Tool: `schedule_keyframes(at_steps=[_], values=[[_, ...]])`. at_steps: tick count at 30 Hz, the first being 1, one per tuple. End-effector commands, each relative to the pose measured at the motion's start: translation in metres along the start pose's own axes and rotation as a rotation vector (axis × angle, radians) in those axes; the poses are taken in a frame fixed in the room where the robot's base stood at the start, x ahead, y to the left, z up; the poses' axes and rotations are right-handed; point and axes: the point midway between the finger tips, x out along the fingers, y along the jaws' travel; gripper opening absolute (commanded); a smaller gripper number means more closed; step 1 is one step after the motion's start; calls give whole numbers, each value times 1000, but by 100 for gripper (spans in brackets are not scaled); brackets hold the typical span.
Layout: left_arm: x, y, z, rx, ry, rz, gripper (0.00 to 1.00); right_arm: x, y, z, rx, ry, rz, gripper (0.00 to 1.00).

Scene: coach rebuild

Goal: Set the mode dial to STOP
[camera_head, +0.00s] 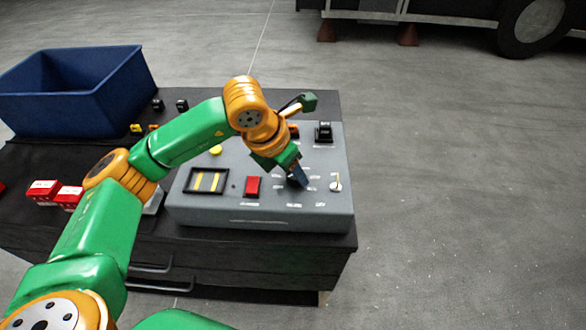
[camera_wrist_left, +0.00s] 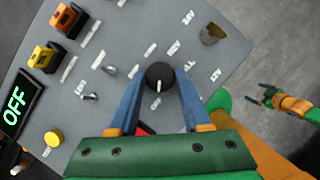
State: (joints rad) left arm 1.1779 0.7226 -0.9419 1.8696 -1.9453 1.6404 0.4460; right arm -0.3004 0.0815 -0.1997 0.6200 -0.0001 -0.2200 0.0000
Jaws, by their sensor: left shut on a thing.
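The mode dial is a round black knob (camera_wrist_left: 160,76) with a white pointer line on the grey control panel (camera_head: 215,213). In the left wrist view it sits between the two blue fingers of my left gripper (camera_wrist_left: 160,88), which is shut on it. In the head view my left gripper (camera_head: 297,178) reaches down to the panel and mostly hides the dial. A display (camera_wrist_left: 14,103) on the panel reads OFF in green. My right gripper (camera_wrist_left: 264,95) shows at the right of the left wrist view, fingers apart and empty.
The panel also carries a red button (camera_head: 252,186), a yellow button (camera_wrist_left: 53,138), a pale knob (camera_head: 336,184), and orange parts (camera_wrist_left: 67,19). A blue bin (camera_head: 75,95) and red boxes (camera_head: 43,190) stand on the dark bench left of it. The floor to the right is clear.

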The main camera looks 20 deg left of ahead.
Motion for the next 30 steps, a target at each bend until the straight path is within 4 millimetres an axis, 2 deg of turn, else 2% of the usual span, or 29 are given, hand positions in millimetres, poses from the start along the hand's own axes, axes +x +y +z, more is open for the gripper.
schedule_keyframes(at_steps=[8,16,30], values=[[2,1,0,124,-2,-53,0,12,-2,0,1,1,-2,100],[2,2,0,351,-3,-147,0,22,-2,1,1,2,-3,100],[0,4,3,763,0,-320,0,17,-2,1,1,2,-3,100]])
